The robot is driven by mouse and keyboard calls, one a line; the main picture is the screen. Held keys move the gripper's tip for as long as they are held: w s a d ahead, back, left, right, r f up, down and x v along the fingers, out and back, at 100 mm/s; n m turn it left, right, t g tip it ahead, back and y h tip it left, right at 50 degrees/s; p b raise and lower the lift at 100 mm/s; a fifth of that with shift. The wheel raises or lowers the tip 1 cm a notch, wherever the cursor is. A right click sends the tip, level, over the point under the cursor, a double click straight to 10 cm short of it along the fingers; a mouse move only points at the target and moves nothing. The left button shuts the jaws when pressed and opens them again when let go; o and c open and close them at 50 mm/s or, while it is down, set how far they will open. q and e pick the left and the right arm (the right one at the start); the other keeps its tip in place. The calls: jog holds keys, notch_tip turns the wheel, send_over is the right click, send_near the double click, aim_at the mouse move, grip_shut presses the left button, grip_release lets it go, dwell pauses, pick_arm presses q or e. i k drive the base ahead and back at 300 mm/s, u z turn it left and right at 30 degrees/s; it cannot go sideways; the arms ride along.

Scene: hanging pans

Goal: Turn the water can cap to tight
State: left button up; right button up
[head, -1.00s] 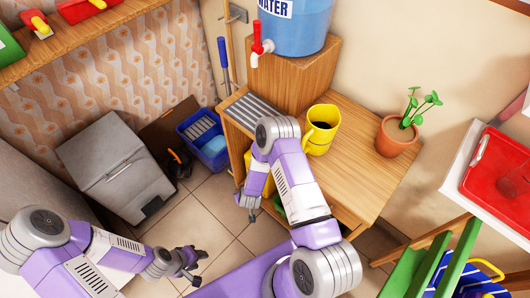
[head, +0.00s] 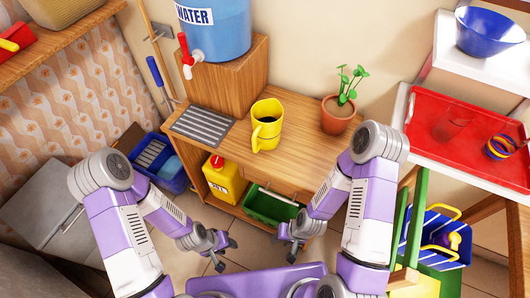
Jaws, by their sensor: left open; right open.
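A yellow can (head: 224,186) with a red cap (head: 217,161) stands upright in the open shelf under the wooden counter. A blue container (head: 218,38) labelled WATER stands on a wooden box above, with a red and white tap (head: 186,55) at its lower left. My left gripper (head: 228,254) is open and empty, in front of and below the yellow can. My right gripper (head: 297,250) is open and empty, to the right, in front of a green bin. Neither gripper touches the can. The tightness of the cap cannot be told.
A green bin (head: 270,206) sits in the shelf right of the can. A blue bin (head: 160,162) stands on the floor at left. A red tray (head: 425,120) is at right.

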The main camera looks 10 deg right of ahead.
aim_at(216, 161)
jog(key=z, duration=0.7)
jog(key=k, duration=1.2)
jog(key=u, duration=1.3)
jog(key=i, duration=1.65)
jog(key=z, duration=0.05)
